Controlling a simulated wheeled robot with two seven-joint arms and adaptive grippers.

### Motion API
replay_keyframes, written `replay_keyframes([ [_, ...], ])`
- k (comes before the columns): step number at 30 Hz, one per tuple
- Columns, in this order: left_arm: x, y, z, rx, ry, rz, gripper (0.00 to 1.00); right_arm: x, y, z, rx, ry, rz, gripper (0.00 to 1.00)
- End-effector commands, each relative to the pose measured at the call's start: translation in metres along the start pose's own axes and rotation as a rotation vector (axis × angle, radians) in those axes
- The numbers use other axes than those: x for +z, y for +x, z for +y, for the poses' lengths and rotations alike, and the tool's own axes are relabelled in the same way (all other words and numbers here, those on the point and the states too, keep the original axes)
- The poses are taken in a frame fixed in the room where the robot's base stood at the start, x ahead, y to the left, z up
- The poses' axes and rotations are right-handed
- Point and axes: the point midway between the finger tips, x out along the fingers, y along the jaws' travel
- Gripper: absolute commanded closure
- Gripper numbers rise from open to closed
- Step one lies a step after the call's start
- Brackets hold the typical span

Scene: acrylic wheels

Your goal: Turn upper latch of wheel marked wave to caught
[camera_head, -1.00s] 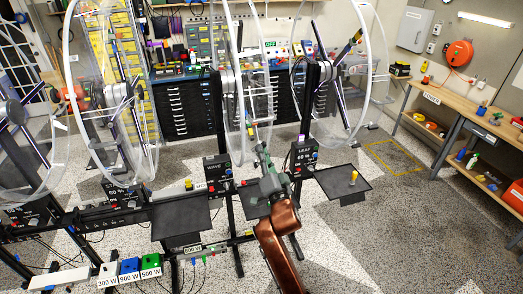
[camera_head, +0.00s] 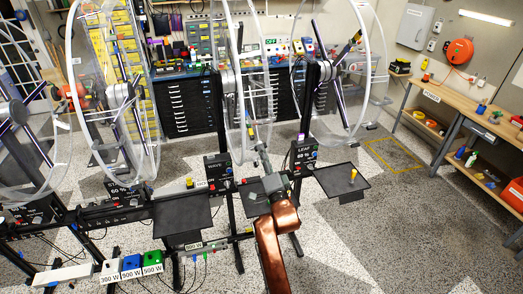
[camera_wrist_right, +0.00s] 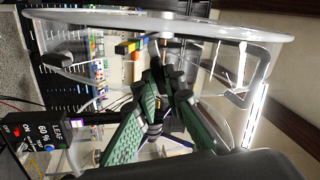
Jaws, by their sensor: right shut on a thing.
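The box marked WAVE (camera_head: 217,172) stands on a post in the middle of the head view. Its tall clear wheel (camera_head: 268,95) with a pale rim rises above it, seen nearly edge-on. My right gripper (camera_head: 262,152) is at the wheel's lower right, in front of the rim. In the right wrist view its green fingers (camera_wrist_right: 155,98) are shut on a small dark part, likely a latch (camera_wrist_right: 154,88). The fingers hide much of it, so its setting cannot be read. My left gripper is out of view.
The LEAF box (camera_head: 303,155) and its wheel (camera_head: 382,70) stand just to the right. A black tray (camera_head: 340,182) with a yellow peg juts out there; another tray (camera_head: 182,218) is at left. Coloured weight blocks (camera_head: 130,268) lie in front. Open floor lies right.

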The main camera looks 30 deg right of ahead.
Motion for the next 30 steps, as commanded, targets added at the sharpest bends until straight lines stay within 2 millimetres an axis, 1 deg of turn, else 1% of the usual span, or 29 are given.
replay_keyframes([
  [6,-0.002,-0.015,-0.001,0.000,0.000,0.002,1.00,0.000,0.001,-0.003,0.002,0.142,0.000,1.00],
  [17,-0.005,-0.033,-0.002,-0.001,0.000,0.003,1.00,0.000,0.001,-0.002,0.002,0.353,0.000,1.00],
  [18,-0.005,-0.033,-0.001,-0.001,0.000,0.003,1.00,0.000,0.000,-0.002,0.001,0.362,-0.001,0.89],
  [27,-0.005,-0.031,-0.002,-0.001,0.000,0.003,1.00,0.001,0.000,0.000,0.002,0.359,0.000,0.69],
  [30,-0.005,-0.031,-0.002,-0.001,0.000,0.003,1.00,0.001,0.000,0.000,0.002,0.359,0.000,0.68],
])
